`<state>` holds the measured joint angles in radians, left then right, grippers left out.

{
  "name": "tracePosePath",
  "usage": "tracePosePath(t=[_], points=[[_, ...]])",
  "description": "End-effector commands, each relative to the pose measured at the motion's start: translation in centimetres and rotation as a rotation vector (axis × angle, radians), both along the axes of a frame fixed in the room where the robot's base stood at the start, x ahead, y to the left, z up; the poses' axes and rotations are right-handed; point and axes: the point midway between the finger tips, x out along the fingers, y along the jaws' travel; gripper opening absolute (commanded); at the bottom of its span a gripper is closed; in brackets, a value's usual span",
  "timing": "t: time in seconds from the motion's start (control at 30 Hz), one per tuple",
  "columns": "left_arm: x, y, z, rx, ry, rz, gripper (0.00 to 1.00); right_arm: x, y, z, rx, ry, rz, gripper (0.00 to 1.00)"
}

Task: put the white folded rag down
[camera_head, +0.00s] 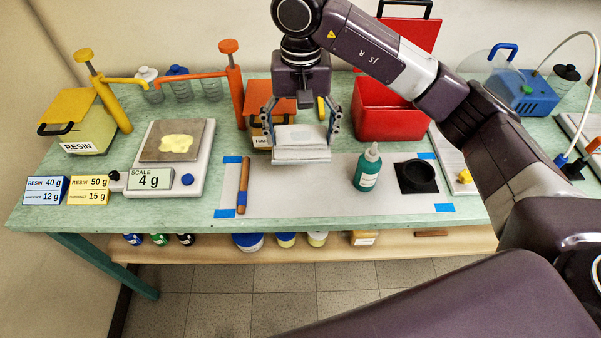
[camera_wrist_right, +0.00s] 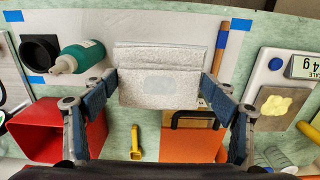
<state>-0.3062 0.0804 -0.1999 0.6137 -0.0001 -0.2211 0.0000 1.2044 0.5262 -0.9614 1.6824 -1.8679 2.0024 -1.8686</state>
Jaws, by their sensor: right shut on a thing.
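The white folded rag (camera_head: 301,143) is held between the two fingers of my right gripper (camera_head: 301,116), above the grey sheet taped on the green bench. In the right wrist view the rag (camera_wrist_right: 160,72) is pinched at its left and right sides by the right gripper (camera_wrist_right: 160,85), and a faint bluish patch shows on it. Whether the rag touches the sheet is hard to tell; it seems to hang above it. My left gripper is not in view.
The grey sheet (camera_head: 300,200) has free room at its middle front. A wooden-handled tool (camera_head: 243,185) lies at its left, a green bottle (camera_head: 368,168) and a black cup (camera_head: 416,176) at its right. A scale (camera_head: 165,184), orange container (camera_head: 262,130) and red bin (camera_head: 385,112) stand around.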

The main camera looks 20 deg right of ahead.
Motion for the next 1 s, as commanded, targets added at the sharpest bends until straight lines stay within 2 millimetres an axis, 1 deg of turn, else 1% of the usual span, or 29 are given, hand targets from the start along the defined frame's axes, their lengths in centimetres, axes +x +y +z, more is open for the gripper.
tracePosePath(t=[0.03, 0.1, 0.2, 0.3, 0.4, 0.57, 0.8, 0.9, 1.0], points=[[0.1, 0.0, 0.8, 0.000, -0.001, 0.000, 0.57, -0.2, -0.1, -1.4, -0.003, 0.009, -0.001, 0.57], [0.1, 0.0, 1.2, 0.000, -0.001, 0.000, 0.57, -0.2, 0.0, -3.2, -0.002, 0.009, 0.000, 0.57], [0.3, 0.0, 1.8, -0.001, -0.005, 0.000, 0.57, -0.2, 0.0, -5.7, -0.001, 0.007, -0.001, 0.57], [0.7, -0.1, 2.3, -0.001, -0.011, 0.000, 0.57, -0.2, 0.0, -7.7, -0.001, 0.006, -0.001, 0.57], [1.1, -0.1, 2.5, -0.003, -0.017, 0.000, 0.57, -0.1, 0.0, -8.9, 0.000, 0.002, 0.000, 0.57], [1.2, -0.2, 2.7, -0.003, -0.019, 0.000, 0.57, -0.1, 0.0, -9.9, 0.000, 0.003, 0.001, 0.57], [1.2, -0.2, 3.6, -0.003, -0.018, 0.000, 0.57, -0.1, 0.0, -13.2, -0.001, 0.003, -0.001, 0.57], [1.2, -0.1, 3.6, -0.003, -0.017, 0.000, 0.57, -0.1, 0.0, -13.8, -0.001, 0.001, 0.001, 0.57], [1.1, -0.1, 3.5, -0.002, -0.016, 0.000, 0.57, 0.0, 0.0, -13.8, -0.001, 0.000, 0.001, 0.57]])
